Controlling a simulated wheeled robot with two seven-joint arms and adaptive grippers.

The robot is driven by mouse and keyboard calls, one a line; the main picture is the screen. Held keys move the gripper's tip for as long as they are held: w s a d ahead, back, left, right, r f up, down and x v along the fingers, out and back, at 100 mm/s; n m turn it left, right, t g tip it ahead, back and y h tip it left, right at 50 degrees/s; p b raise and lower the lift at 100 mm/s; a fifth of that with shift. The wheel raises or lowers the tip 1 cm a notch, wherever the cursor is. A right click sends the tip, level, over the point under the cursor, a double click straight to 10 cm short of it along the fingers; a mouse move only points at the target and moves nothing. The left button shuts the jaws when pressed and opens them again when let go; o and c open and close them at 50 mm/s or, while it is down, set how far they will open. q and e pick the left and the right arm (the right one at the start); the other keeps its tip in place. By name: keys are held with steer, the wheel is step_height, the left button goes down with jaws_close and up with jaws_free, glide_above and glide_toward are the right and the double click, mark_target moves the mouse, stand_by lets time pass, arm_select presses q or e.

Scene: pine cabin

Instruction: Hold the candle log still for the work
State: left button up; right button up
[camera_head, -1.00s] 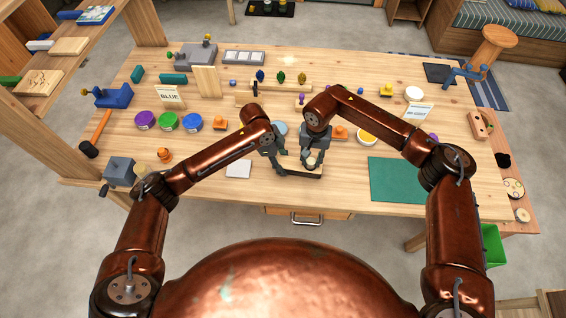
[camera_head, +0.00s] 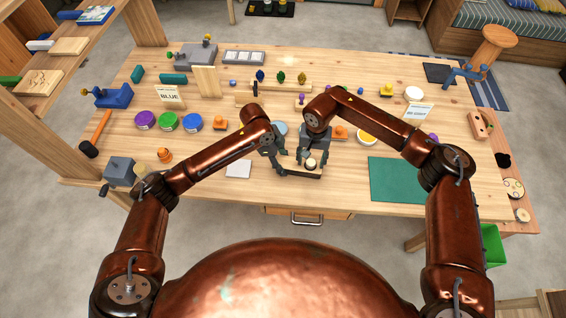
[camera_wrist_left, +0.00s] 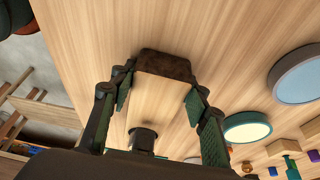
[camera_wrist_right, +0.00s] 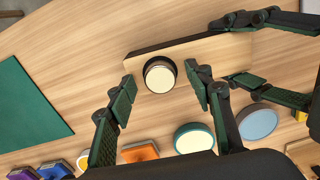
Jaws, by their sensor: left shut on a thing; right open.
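The candle log is a pale split block with dark bark along one edge, lying near the table's front edge in the head view (camera_head: 300,174). My left gripper (camera_head: 279,164) is shut across the log from the left; its fingers lie along both sides of it in the left wrist view (camera_wrist_left: 162,95). A small round candle (camera_wrist_right: 160,74) with a dark side and cream top stands upright on the log. I cannot tell how deep it sits. My right gripper (camera_head: 312,160) is open, with one finger on each side of the candle and a visible gap.
A green mat (camera_head: 397,180) lies to the right on the table (camera_head: 215,195), and a white card (camera_head: 238,170) to the left. A teal-rimmed disc (camera_wrist_right: 194,139) and a blue disc (camera_wrist_right: 258,121) lie close behind the log. Coloured pots and tools fill the table's left side.

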step_height(320, 180, up, 12)
stand_by(0.5)
arm_select(q)
steer(key=o, duration=1.6)
steer(key=v, duration=1.2)
